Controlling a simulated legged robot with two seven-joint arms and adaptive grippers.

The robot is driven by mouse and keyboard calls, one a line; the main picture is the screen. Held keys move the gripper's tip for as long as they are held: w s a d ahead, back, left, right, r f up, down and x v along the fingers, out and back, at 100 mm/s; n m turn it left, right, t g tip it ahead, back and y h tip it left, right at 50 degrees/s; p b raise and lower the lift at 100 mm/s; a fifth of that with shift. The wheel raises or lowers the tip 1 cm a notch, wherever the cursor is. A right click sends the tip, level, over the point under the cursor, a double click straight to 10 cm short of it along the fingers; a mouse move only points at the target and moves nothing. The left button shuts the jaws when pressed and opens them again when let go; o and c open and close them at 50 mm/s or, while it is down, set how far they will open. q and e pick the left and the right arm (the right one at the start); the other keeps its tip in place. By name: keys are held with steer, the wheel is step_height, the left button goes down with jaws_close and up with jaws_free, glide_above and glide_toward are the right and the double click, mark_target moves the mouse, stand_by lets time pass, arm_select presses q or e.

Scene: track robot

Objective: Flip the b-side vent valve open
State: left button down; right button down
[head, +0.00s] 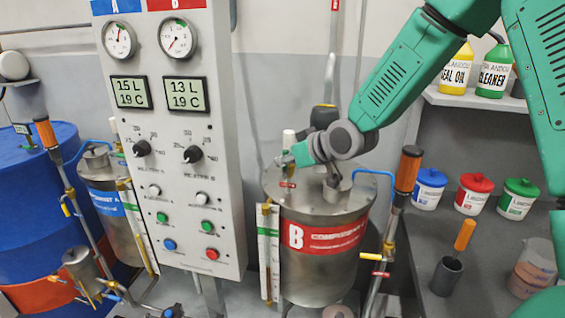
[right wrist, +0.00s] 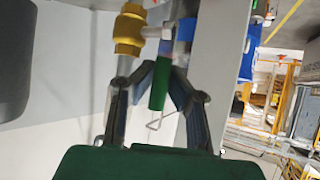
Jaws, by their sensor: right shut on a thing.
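The steel B tank (head: 322,262), with a red B label, stands right of the control panel in the head view. My right gripper (head: 283,160) reaches in from the right, above the left part of the tank's lid. In the right wrist view, its fingers (right wrist: 160,78) are closed around a green handle (right wrist: 158,88). A yellow valve body (right wrist: 129,30) and a pale fitting sit just beyond the fingertips. The head view does not show the handle clearly behind my gripper. My left gripper is not in view.
The control panel (head: 183,95), with gauges and knobs, stands close on the left. An orange-handled lance (head: 407,170) stands right of the tank, and a blue hose (head: 375,173) loops there. Lidded tubs (head: 473,195) stand at the right.

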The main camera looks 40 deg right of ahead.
steer(key=shift+s+f, duration=0.2)
steer(key=shift+f, duration=0.2)
steer(key=c, duration=1.7)
jaws_free()
steer(key=shift+o, duration=0.7)
steer(key=shift+d+r, duration=0.15)
steer(key=shift+r, duration=0.05)
steer(key=shift+w+r, duration=0.15)
